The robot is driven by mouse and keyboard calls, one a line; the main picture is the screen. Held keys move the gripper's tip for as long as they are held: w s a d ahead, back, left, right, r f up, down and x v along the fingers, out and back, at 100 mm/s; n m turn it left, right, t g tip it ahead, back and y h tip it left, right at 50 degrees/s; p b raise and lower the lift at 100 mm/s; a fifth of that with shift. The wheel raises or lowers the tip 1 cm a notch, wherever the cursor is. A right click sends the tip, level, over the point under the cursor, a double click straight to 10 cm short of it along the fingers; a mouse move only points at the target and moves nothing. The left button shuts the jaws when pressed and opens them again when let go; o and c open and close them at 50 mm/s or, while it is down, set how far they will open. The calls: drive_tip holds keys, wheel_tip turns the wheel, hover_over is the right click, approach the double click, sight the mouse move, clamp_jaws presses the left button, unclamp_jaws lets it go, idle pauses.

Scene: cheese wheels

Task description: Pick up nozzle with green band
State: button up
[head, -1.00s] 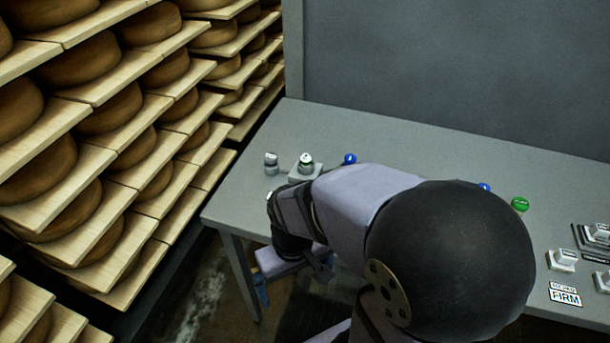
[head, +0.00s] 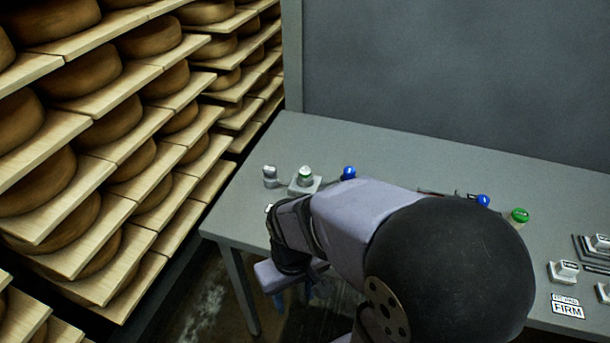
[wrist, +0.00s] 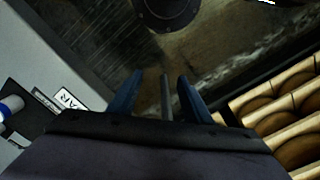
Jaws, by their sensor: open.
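A small pale piece with a green band (head: 305,174) stands upright on a light square block at the table's left end in the head view. A second small piece with a green top (head: 519,216) stands further right. I cannot tell for sure which is the nozzle. My gripper (wrist: 157,84) is open, with two blue fingers apart and a thin grey rod showing between them. In the head view my gripper (head: 293,297) hangs beyond the table's front edge, over the floor and below the green-banded piece. My arm hides part of the table.
A grey piece (head: 270,176) stands left of the block, and a blue-topped piece (head: 348,173) right of it. Another blue-topped piece (head: 483,201) stands further right. A FIRM label (head: 567,308) lies at the right. Cheese shelves (head: 110,150) rise at the left. The back of the table is clear.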

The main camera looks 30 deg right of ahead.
drive_tip(key=w+d+r+m+g+p, duration=0.1)
drive_tip(key=w+d+r+m+p, duration=0.25)
drive_tip(key=d+r+p, duration=0.4)
drive_tip(key=w+d+r+t+p, duration=0.1)
drive_tip(key=w+d+r+t, duration=0.1)
drive_tip(key=w, duration=0.5)
drive_tip(key=w+d+r+n+t+p, duration=0.1)
drive_tip(key=w+d+r, duration=0.1)
drive_tip(key=w+d, duration=0.2)
drive_tip(key=w+d+r+n+t+p, duration=0.1)
drive_tip(key=w+d+r+t, duration=0.1)
drive_tip(key=w, duration=0.8)
drive_tip(key=shift+w+d+r+t+h, duration=0.3)
drive_tip(key=shift+w+d+r, duration=0.1)
drive_tip(key=shift+d, duration=0.15)
drive_tip(key=shift+p, duration=0.3)
